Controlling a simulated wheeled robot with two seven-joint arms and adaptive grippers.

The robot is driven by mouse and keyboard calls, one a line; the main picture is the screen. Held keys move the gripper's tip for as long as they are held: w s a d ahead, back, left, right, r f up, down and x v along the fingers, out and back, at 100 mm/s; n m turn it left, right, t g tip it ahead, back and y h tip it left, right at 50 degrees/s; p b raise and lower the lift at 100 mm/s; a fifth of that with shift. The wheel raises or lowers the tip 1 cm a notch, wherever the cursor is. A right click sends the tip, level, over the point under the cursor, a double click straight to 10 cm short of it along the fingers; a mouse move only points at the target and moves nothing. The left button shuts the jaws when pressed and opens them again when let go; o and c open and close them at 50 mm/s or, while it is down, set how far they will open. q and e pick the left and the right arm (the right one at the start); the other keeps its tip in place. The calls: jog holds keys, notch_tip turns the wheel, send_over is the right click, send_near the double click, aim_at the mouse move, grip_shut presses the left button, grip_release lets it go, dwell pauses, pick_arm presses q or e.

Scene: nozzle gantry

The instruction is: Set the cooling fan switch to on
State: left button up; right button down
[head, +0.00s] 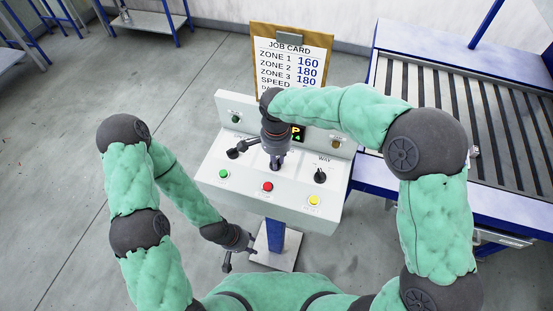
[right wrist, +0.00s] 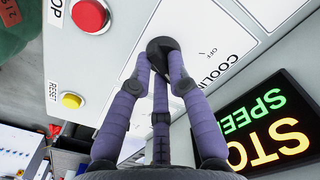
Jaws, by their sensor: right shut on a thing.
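The control panel (head: 208,172) stands in front of me. The cooling fan switch (right wrist: 157,45) is a black knob in the right wrist view, beside a label reading "COOLI…" and an "OFF" mark. My right gripper (right wrist: 163,62) has its purple fingers closed around this knob. The knob's pointer direction is largely covered by the fingers. My left gripper (head: 239,254) hangs low in front of the panel, with its fingers apart and empty.
A green button (head: 223,174), a red button (head: 267,187) and a yellow button (head: 314,200) line the panel's front. Black controls sit at the left (head: 233,153) and right (head: 320,176). A job card (head: 290,62) stands behind. A roller conveyor (head: 450,110) is at the right.

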jog(key=shift+m, duration=0.5)
jog(key=c, duration=1.2)
grip_release()
jog(key=shift+r, duration=0.1)
notch_tip(320, 180, up, 12)
jog(key=shift+f, duration=0.1)
